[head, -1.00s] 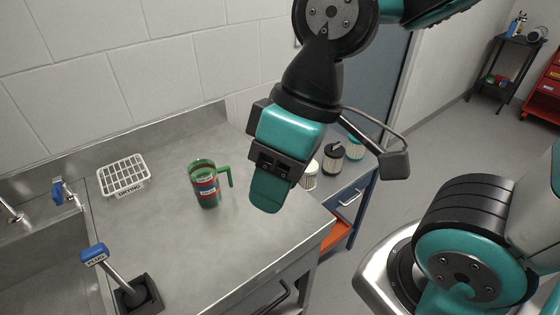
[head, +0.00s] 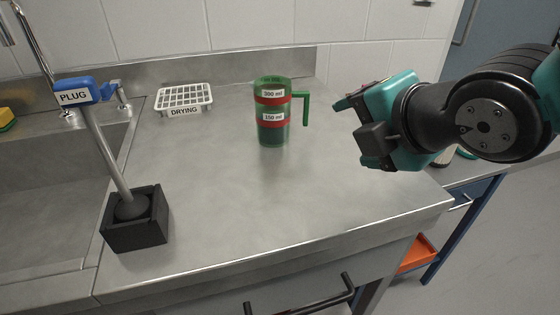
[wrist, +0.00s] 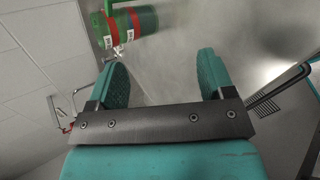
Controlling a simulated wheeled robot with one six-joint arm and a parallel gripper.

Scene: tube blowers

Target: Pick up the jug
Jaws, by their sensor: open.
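The jug (head: 271,122) is green and see-through with red bands, labels reading 300 ml and 150 ml, and a green handle on its right side. It stands upright on the steel counter in the head view. My gripper (head: 352,134) is to the right of the jug, apart from it, with its fingers toward the jug's side. In the wrist view my gripper (wrist: 160,75) has its two teal fingers spread with nothing between them. The jug (wrist: 128,27) shows there at the top left, beyond the fingers and partly cut off by the frame edge.
A white drying rack (head: 184,99) stands left of the jug. A blue-handled plug tool (head: 115,160) stands in a black holder (head: 137,233) at the front left, by the sink (head: 45,200). The steel counter (head: 300,205) in front of the jug is clear.

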